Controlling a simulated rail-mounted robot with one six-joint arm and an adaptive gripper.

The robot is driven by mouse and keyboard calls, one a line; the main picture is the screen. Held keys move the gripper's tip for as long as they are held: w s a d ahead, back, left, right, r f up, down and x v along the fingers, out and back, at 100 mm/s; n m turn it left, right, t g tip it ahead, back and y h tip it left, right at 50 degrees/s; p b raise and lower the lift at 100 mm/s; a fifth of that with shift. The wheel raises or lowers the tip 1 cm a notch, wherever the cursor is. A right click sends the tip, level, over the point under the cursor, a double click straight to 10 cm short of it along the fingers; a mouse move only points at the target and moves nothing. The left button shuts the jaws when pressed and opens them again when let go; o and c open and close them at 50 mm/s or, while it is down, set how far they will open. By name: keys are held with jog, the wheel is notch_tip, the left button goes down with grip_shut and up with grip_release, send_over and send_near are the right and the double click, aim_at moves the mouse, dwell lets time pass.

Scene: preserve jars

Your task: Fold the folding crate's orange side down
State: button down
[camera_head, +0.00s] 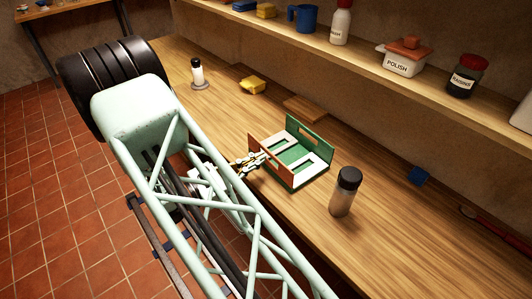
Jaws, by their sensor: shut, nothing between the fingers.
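The folding crate (293,173) stands on the wooden table. Its orange-brown side (277,171) is upright on the left edge, next to my gripper. The green side (312,137) opposite is also upright. Two pale end panels appear to lie flat over the green floor between them. My gripper (258,159) is shut and empty. It is at the outer left face of the orange side, near its upper part. Whether the fingers touch the panel cannot be told.
A dark-lidded jar (344,192) stands right of the crate. A shelf with jars runs along the wall (460,149). The table's front right is clear.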

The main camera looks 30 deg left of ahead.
aim_at(268, 152)
jog(key=shift+x, duration=0.9)
jog(key=shift+w+d+r+g+y, duration=0.25)
jog(key=shift+w+g, duration=0.2)
jog(key=shift+g, duration=0.35)
jog(key=shift+w+d+r+g+y, duration=0.1)
jog(key=shift+w+g+y, duration=0.15)
jog(key=shift+w+g, duration=0.4)
jog(key=shift+w+d+f+g+y, duration=0.1)
jog(key=shift+w+g+y, duration=0.15)
jog(key=shift+g, duration=0.4)
jog(key=shift+w+d+r+g+y, duration=0.15)
jog(key=shift+w+g, duration=0.2)
jog(key=shift+g, duration=0.3)
jog(key=shift+w+d+f+g+y, duration=0.1)
jog(key=shift+w+f+g+y, duration=0.15)
jog(key=shift+g, duration=0.4)
jog(key=shift+w+d+g, duration=0.1)
jog(key=shift+w+g, duration=0.15)
jog(key=shift+g, duration=0.15)
jog(key=shift+w, duration=0.1)
